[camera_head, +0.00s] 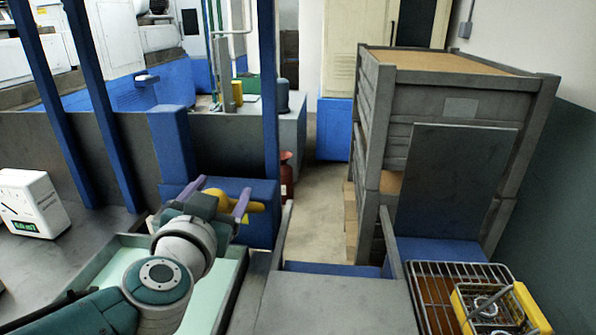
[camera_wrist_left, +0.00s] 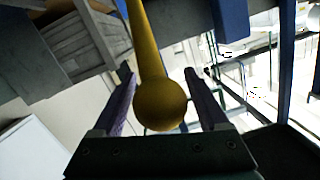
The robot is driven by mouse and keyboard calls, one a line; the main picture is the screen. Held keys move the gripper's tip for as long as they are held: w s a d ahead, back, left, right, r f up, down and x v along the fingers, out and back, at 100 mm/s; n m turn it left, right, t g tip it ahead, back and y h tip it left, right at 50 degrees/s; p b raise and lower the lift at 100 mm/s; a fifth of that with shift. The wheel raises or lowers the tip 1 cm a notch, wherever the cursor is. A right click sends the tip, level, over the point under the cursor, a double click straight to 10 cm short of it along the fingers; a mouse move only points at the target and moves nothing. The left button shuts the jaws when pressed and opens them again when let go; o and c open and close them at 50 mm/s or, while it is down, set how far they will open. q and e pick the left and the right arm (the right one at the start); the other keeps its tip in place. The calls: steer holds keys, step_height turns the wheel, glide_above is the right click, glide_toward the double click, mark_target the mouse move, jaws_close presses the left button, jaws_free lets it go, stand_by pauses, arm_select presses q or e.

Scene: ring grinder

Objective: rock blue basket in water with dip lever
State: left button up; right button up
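The dip lever's yellow knob (camera_head: 216,199) shows beyond my left wrist. In the left wrist view the round knob (camera_wrist_left: 160,105) sits between the two purple fingers, with its yellow rod (camera_wrist_left: 149,45) leading away. My left gripper (camera_head: 214,198) is open around the knob, with a narrow gap visible beside the ball; it also shows in the left wrist view (camera_wrist_left: 159,82). The pale green water tank (camera_head: 215,290) lies under and beside my left arm, which hides much of it. I cannot make out a blue basket. My right gripper is out of view.
A wire rack (camera_head: 455,268) at the lower right holds a yellow-handled basket (camera_head: 530,307). A grey wooden crate stack (camera_head: 455,103) stands behind it. A blue post (camera_head: 268,90) rises just beyond the gripper. A white scale or timer (camera_head: 32,203) stands at left.

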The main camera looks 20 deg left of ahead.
arm_select(q)
steer(key=shift+o, duration=0.5)
steer(key=shift+s, duration=0.1)
steer(key=shift+s+d, duration=0.15)
steer(key=shift+s, duration=0.1)
steer(key=p+v, duration=0.2)
steer(key=v, duration=0.7)
steer(key=shift+s, duration=0.15)
